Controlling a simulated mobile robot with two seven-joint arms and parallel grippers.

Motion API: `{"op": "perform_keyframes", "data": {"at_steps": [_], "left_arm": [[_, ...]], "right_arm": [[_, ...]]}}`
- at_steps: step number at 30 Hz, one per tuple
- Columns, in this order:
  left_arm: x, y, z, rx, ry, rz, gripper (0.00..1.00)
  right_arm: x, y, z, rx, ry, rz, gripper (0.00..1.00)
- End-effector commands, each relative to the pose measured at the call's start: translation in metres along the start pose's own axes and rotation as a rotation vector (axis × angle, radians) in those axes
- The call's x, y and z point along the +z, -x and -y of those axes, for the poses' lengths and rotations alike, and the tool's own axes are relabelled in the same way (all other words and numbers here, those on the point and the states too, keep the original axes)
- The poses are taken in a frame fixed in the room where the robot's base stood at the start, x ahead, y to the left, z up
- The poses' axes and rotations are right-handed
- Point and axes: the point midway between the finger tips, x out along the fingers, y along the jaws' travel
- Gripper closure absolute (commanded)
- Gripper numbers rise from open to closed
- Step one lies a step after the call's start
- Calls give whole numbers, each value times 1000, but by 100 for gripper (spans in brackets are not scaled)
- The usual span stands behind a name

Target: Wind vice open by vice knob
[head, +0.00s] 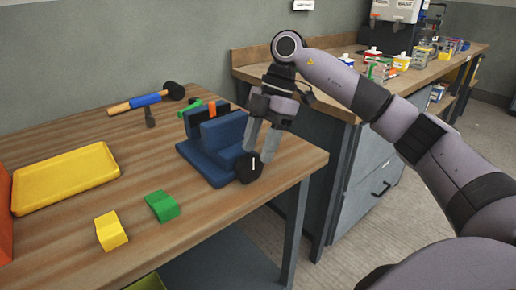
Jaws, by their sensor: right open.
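The blue vice (224,132) stands on the wooden table near its right end. Its black round vice knob (249,168), with a white mark, faces the front right. My right gripper (260,157) comes down from above, its two grey fingers apart and their tips at the knob. One finger is partly behind the knob, so I cannot tell whether they touch it. Something dark, with orange and green parts beside it, shows behind the front jaw, but the gap between the jaws is mostly hidden. My left gripper is out of view.
A yellow tray (66,178), a yellow block (111,231) and a green block (162,206) lie on the table (140,185). A hammer (146,102) lies at the back. A second bench (345,95) with bottles and a machine stands behind right.

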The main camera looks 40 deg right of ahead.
Motion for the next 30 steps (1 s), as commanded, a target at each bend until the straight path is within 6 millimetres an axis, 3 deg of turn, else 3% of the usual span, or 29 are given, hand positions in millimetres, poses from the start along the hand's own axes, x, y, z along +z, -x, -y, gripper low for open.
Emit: {"op": "perform_keyframes", "data": {"at_steps": [10, 11, 15, 23, 30], "left_arm": [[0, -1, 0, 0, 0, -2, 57], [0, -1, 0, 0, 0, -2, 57], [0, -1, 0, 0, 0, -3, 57], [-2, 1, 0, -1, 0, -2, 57], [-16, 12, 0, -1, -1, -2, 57]], "right_arm": [[0, -8, 0, 1, 1, -1, 52], [0, -8, 0, 0, 1, -1, 55], [0, -8, 0, 0, 1, -2, 100], [-2, -6, 0, -1, 2, 8, 100], [-8, -3, 0, -2, 6, 95, 100]]}}
